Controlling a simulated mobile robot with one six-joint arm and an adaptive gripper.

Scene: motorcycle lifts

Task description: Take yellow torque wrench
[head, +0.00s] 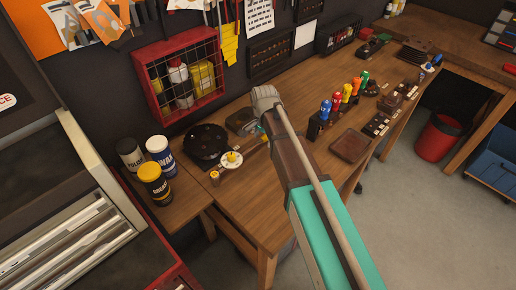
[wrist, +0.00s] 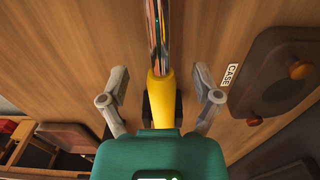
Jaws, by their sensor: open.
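The yellow torque wrench (wrist: 161,98) shows in the wrist view, with a yellow handle and a shiny metal shaft running to the top edge. My gripper (wrist: 160,97) is open, one finger on each side of the yellow handle, with visible gaps on both sides. The handle's near end is hidden by the teal body of my gripper. In the head view my arm covers most of this spot, and I cannot make out the wrench clearly there.
The wooden workbench (head: 237,196) carries a round black tray (head: 206,143) to the left and several coloured bottles (head: 347,92) to the right. Three cans, one a yellow-labelled can (head: 154,185), stand at the left. A red wire cage (head: 180,79) hangs behind. A CASE-labelled dark holder (wrist: 265,88) lies right.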

